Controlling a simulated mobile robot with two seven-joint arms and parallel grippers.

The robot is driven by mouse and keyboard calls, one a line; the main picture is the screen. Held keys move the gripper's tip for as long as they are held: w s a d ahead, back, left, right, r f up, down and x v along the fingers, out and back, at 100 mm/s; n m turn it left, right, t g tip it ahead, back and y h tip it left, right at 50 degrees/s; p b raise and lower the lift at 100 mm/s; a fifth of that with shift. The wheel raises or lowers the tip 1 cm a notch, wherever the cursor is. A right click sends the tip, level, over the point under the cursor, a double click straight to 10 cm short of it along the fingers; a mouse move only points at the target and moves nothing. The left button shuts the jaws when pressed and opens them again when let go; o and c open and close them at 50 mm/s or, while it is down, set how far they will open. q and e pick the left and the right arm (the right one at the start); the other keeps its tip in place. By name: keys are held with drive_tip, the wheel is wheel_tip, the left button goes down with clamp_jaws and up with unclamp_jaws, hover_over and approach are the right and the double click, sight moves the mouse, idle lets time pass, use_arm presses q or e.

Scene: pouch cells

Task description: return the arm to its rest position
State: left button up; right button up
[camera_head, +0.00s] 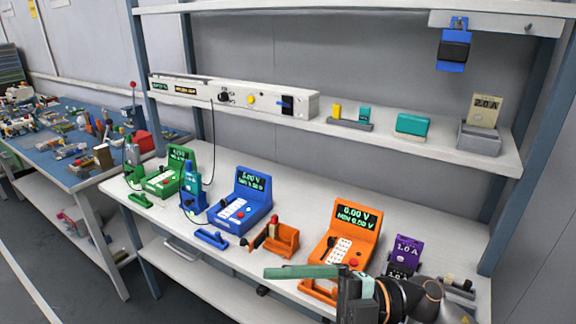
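My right arm comes in from the lower right, and its dark gripper (347,288) is above the front edge of the bench, in front of the orange tester (344,238). A flat dull-green bar (300,271) reaches left from the gripper, over the orange handle (316,291). I cannot tell whether the bar is held or is part of the gripper. The fingertips are not clear, so I cannot tell if they are open. My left gripper is not in view.
Behind the arm stand a purple 1.0 A unit (407,250), a blue tester (241,201) and a green tester (168,174). An orange holder (283,240) stands left of the orange tester. A shelf (420,146) runs above. Open floor (190,299) lies at lower left.

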drive_tip(key=w+d+f+m+t+h+p, duration=0.1)
drive_tip(key=w+d+f+m+t+h, duration=0.35)
drive_tip(key=m+t, duration=0.6)
drive_tip(key=w+d+f+m+t+h+p, duration=0.1)
drive_tip(key=w+d+f+m+t+h, duration=0.4)
drive_tip(key=m+t, duration=0.6)
drive_tip(key=s+d+f+m+g+h, duration=0.2)
drive_tip(key=s+f, duration=0.3)
drive_tip(key=f, duration=0.3)
drive_tip(key=s+d+f+m+g+h+p, duration=0.1)
drive_tip(key=s+d+f+m+g+h, duration=0.2)
drive_tip(key=s+f, duration=0.3)
drive_tip(key=s+d+f+m+g+h, duration=0.2)
drive_tip(key=s+f, duration=0.4)
drive_tip(key=f, duration=0.4)
drive_tip(key=shift+s+d+f+m+g+h, duration=0.15)
drive_tip(key=shift+d+f+m+g+h, duration=0.2)
drive_tip(key=shift+g, duration=0.9)
